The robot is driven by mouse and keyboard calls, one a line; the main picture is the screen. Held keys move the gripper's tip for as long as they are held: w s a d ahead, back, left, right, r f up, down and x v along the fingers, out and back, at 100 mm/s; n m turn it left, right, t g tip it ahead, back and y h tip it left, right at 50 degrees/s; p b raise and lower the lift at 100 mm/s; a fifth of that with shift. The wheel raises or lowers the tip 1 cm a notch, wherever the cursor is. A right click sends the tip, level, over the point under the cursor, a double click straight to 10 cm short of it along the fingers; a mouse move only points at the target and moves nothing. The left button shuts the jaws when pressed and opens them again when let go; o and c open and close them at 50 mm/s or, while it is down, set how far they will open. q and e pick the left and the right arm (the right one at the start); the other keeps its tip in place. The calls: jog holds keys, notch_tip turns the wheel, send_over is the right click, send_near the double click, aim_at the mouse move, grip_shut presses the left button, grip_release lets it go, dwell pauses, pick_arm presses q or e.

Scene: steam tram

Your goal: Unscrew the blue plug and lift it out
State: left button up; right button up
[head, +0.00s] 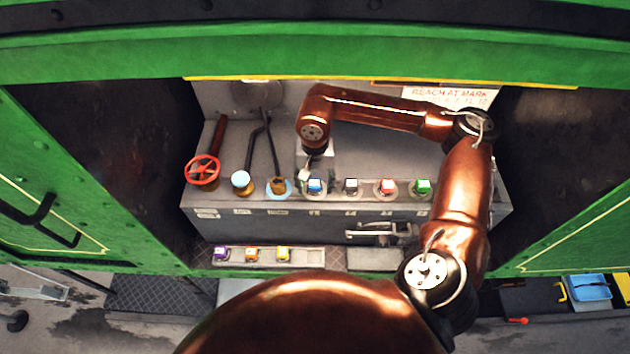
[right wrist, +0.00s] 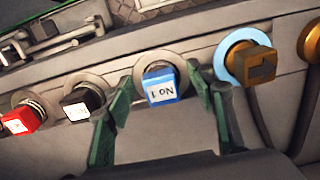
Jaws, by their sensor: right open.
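The blue plug (head: 315,185) sits in its round seat on the grey console, left of a black plug. In the right wrist view the blue plug (right wrist: 161,88) has a white label reading "No 1" and stands in a pale round collar. My right gripper (head: 314,168) is above and behind it in the head view. In the right wrist view the open green fingers of my right gripper (right wrist: 162,76) lie one on each side of the blue plug, with gaps showing between them and it. My left gripper is not in view.
Right of it stand a black plug (head: 351,186), a red plug (head: 386,186) and a green plug (head: 422,186). A lower shelf (head: 308,256) holds purple, orange and yellow plugs.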

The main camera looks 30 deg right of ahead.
jog(key=shift+c, duration=0.7)
grip_shut()
jog(key=shift+f+n+b, duration=0.1)
jog(key=shift+n+b, duration=0.65)
jog(key=shift+n, duration=0.25)
jog(key=shift+d+n+b, duration=0.1)
jog(key=shift+n+b, duration=0.45)
jog(key=shift+n, duration=0.55)
